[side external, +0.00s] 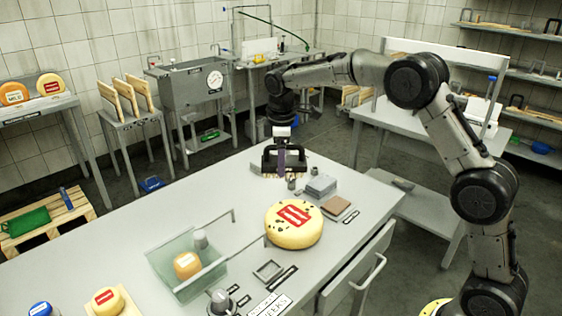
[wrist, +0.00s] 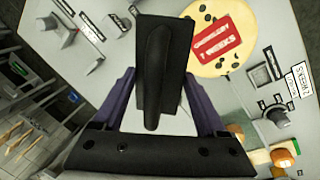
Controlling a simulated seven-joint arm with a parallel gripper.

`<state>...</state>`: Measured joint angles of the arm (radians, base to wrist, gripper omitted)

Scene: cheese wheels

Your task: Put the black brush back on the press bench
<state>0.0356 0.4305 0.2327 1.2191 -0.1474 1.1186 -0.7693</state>
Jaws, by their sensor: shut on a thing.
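The black brush (wrist: 155,75) is between the purple fingers of my gripper (side external: 282,160), which is shut on it. In the wrist view its dark block and long handle fill the upper middle. In the side view it hangs over the far part of the grey table (side external: 205,205), with a thin tan edge, perhaps bristles, underneath. I cannot tell whether it touches the tabletop. Several benches are in view, and I cannot tell for sure which is the press bench.
A yellow cheese wheel (side external: 294,238) with a red label lies nearer on the table, close to a grey block (side external: 321,186) and a brown pad (side external: 337,207). A clear tray (side external: 160,262) stands left. A sink-like unit with a dial (side external: 214,80) stands behind.

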